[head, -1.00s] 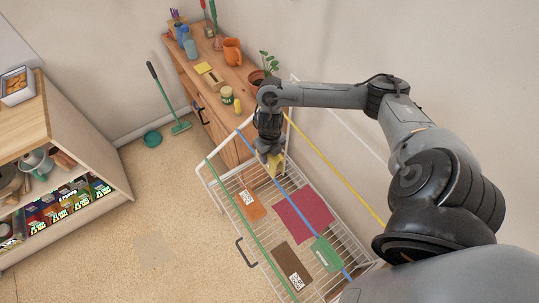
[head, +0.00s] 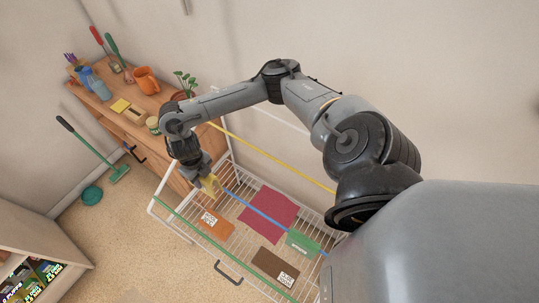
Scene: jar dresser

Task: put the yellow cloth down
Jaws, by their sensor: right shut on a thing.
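My right gripper (head: 207,180) points down over the far left end of the white wire rack (head: 158,192). It is shut on the yellow cloth (head: 211,187), a small piece showing at its fingertips, close to the far end of the blue line. The gripper hides part of the cloth, and I cannot tell whether the cloth touches the rack. My left gripper is not in view.
A magenta cloth (head: 268,214), an orange piece (head: 215,224), a brown piece (head: 275,264) and a green piece (head: 302,243) lie on or over the rack. Coloured lines cross it. A wooden dresser (head: 150,98) with jars stands beyond. A shelf (head: 35,243) is at lower left.

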